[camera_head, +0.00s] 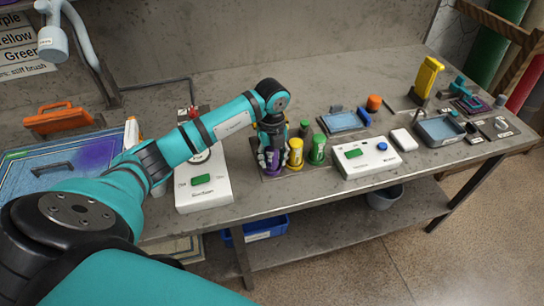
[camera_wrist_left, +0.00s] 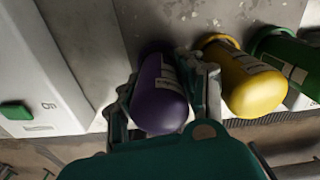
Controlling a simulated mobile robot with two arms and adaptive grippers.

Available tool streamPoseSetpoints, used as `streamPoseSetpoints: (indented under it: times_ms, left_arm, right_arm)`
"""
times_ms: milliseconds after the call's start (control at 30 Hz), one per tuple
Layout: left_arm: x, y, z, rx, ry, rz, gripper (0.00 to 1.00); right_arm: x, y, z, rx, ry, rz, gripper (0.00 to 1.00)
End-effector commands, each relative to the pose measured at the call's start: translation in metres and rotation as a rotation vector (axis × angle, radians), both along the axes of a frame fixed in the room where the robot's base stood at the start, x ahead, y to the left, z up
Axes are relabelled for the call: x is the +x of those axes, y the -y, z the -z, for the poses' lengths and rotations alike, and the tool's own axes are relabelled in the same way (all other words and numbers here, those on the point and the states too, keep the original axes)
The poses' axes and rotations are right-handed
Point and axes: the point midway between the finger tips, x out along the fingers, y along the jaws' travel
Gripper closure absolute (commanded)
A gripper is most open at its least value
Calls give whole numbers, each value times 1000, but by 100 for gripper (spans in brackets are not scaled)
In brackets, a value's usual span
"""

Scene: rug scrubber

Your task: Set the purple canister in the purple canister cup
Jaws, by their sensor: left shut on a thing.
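The purple canister (camera_wrist_left: 160,98) is between the fingers of my left gripper (camera_wrist_left: 165,105) in the left wrist view, with a pale label on its side. In the head view my left gripper (camera_head: 271,152) points down at the bench, and the purple canister (camera_head: 270,167) shows low between its fingers, left of the yellow canister. The gripper is shut on it. The purple canister cup is not clearly visible; the canister and fingers cover that spot. I cannot tell whether the canister's base is seated in it. My right gripper is not in view.
The yellow canister (camera_head: 295,153) and green canister (camera_head: 317,149) stand close on the right; they also show in the wrist view (camera_wrist_left: 255,85) (camera_wrist_left: 295,60). A white box with a green display (camera_head: 203,190) is close on the left. Another white box (camera_head: 366,160) stands right of the canisters.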

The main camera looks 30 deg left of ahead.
Motion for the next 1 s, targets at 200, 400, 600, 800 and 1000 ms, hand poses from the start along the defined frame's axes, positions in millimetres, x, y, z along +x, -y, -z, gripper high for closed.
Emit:
streamPoseSetpoints:
  times_ms: [200,400,600,800,1000]
  left_arm:
    - [0,0,4,0,0,0,90]
    - [0,0,3,0,0,0,36]
    - [0,0,3,0,0,0,34]
    - [1,0,-5,0,2,0,34]
    - [1,0,-42,0,6,1,34]
  right_arm:
    - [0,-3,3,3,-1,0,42]
    - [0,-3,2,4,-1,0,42]
    - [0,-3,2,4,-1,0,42]
    - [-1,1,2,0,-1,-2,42]
    - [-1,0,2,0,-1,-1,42]
